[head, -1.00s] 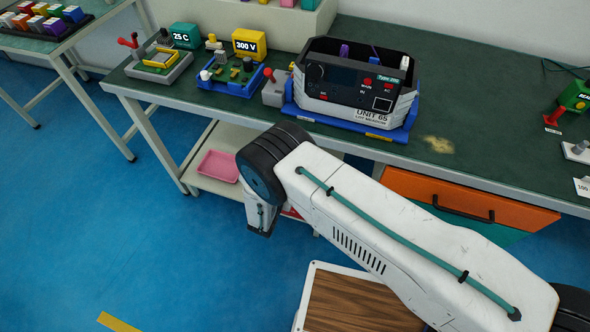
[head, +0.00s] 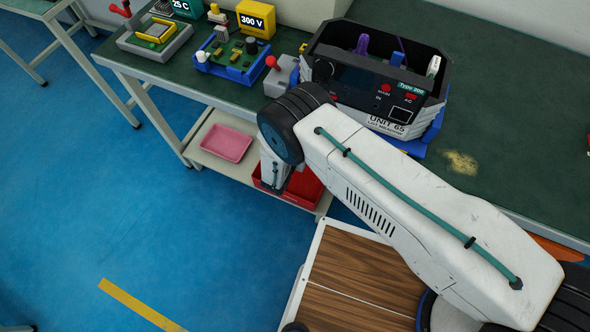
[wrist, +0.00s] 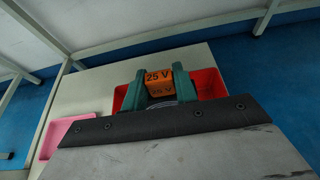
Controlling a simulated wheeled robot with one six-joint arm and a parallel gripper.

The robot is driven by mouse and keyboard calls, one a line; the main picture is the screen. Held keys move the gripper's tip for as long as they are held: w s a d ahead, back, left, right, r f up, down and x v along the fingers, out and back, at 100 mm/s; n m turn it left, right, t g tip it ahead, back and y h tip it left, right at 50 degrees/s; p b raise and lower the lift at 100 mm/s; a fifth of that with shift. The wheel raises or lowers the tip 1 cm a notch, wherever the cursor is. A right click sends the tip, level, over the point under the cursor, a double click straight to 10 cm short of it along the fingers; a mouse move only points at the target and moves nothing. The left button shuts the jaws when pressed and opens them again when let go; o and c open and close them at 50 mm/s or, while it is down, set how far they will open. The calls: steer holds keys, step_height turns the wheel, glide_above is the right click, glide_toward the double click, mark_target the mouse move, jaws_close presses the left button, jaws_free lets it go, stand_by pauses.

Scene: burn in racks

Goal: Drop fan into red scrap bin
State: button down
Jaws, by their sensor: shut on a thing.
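My gripper (wrist: 160,84) shows in the wrist view with two green fingers. It is shut on an orange block (wrist: 160,79) marked 25 V; a grey curved part shows just below the block. I cannot tell from its shape whether this block is the fan. The red bin (wrist: 208,83) lies behind the fingers, on both sides of them, on a pale shelf. In the head view the red bin (head: 302,188) sits on the lower shelf under the bench, partly covered by my arm. My fingers and the block are hidden there. I cannot tell the height above the bin.
A pink tray (head: 225,142) lies left of the red bin on the lower shelf (head: 205,160). The green bench top (head: 500,130) is above, with an open tester unit (head: 385,105) marked UNIT 65. Bench legs and frame bars border the shelf. Blue floor is clear at left.

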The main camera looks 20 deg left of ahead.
steer(key=shift+f, duration=2.2)
steer(key=c, duration=1)
jaws_free()
steer(key=shift+v, duration=3.9)
